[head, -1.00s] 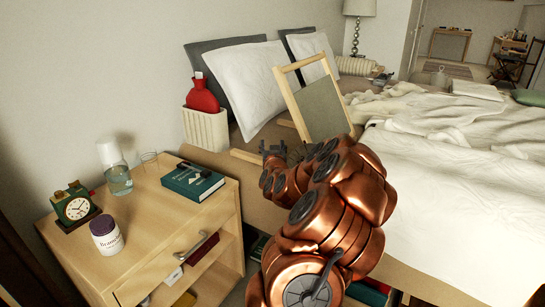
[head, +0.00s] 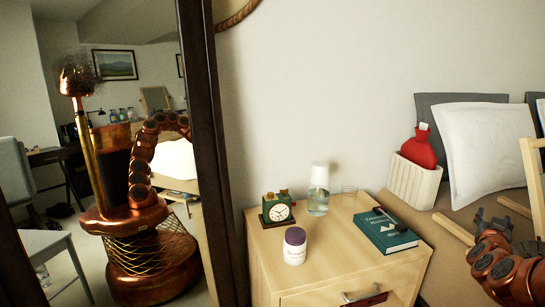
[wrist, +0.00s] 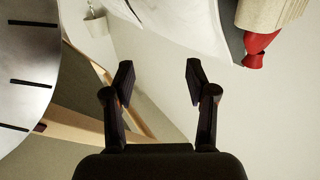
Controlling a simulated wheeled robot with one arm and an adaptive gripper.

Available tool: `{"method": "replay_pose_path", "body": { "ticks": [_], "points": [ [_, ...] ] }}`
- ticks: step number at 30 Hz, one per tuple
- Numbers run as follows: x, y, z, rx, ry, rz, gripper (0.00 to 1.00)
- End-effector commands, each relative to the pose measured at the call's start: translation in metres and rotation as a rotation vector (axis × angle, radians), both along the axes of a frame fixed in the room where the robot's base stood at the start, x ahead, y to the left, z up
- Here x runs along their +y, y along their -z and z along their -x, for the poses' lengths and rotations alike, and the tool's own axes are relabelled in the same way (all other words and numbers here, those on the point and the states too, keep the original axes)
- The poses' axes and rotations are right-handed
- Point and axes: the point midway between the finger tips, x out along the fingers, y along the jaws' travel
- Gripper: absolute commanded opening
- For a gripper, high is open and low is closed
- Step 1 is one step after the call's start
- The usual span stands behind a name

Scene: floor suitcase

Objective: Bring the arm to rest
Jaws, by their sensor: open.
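My gripper (head: 490,220) is at the right side of the head view, at the end of my copper arm, over the bed beside the nightstand. In the wrist view my gripper (wrist: 160,85) shows two dark fingers spread apart with nothing between them. The wrist picture appears upside down. A red hot-water bottle (head: 420,147) in a cream ribbed holder (head: 414,181) stands behind my gripper, to its left; the bottle also shows at the top right of the wrist view (wrist: 258,45). My gripper looks apart from both.
A wooden nightstand (head: 330,262) holds a green clock (head: 278,208), a jar (head: 295,246), a carafe (head: 318,190), a glass (head: 349,194) and a teal book (head: 386,231). A dark-framed mirror (head: 207,150) stands left and reflects me. A wooden-framed board stands at the right edge (head: 535,175).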

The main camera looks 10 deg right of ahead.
Motion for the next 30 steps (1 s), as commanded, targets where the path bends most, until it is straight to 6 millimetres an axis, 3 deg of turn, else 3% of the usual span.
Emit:
{"method": "replay_pose_path", "body": {
  "ticks": [5, 8, 12, 17, 20, 23, 27, 30],
  "points": [
    [0.036, -0.02, -0.031, 0.034, -0.097, -0.045, 0.57],
    [0.081, -0.039, -0.062, 0.081, -0.205, -0.097, 0.57],
    [0.158, -0.061, -0.097, 0.179, -0.371, -0.186, 0.57],
    [0.253, -0.083, -0.113, 0.323, -0.544, -0.285, 0.57],
    [0.313, -0.096, -0.109, 0.433, -0.642, -0.347, 0.57],
    [0.371, -0.109, -0.092, 0.555, -0.726, -0.407, 0.57],
    [0.439, -0.126, -0.054, 0.736, -0.809, -0.48, 0.57],
    [0.478, -0.14, -0.017, 0.87, -0.845, -0.531, 0.57]
  ]
}}
